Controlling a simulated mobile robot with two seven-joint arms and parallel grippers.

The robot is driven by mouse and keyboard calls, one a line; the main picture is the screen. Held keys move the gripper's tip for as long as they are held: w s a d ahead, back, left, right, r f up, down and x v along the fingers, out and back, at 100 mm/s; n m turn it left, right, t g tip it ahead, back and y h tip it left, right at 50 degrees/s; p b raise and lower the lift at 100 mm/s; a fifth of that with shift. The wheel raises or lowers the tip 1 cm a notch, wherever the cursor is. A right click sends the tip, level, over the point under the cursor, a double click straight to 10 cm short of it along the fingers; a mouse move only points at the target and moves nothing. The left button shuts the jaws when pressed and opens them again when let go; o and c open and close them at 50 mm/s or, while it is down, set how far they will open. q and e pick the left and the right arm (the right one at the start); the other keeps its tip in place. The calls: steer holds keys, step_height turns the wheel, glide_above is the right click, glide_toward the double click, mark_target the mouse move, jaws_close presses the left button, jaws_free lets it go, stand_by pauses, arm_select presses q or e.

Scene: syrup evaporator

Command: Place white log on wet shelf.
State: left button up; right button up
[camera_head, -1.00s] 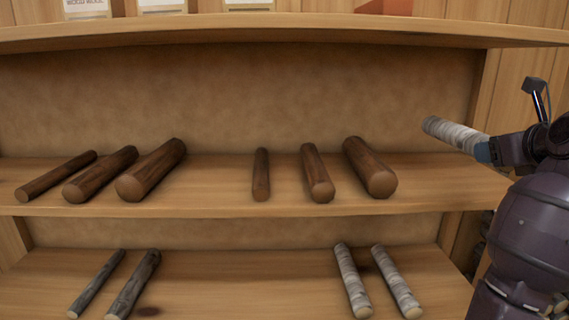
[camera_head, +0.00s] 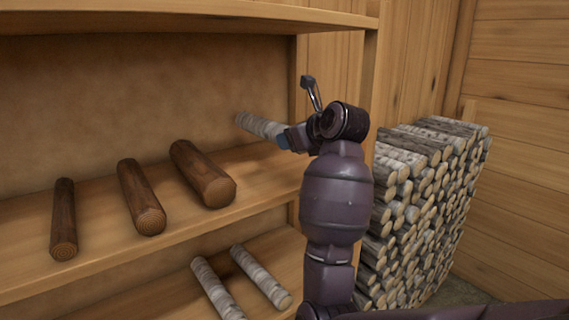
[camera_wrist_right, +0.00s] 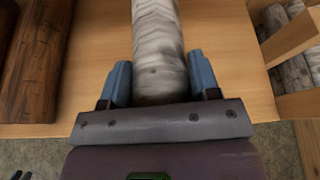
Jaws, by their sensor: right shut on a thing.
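A white birch log (camera_head: 259,127) is held by my right gripper (camera_head: 285,140), above the right end of the middle shelf (camera_head: 262,179). In the right wrist view the log (camera_wrist_right: 158,45) sits between the two blue fingers of the gripper (camera_wrist_right: 162,82), which are shut on its near end. Two more white logs, one (camera_head: 217,289) beside another (camera_head: 261,277), lie on the lower shelf (camera_head: 178,282). I cannot make out any label that names a shelf as wet. My left gripper is not in view.
Brown logs (camera_head: 203,174) lie on the middle shelf, left of the held log. The shelf's side post (camera_head: 369,80) stands behind my right arm. A tall stack of cut logs (camera_head: 420,190) stands to the right against the wooden wall.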

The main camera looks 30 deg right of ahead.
mark_target(294, 177)
steer(key=shift+f, duration=3.2)
steer(key=o, duration=1.3)
steer(key=v, duration=1.2)
steer(key=shift+b, duration=0.3)
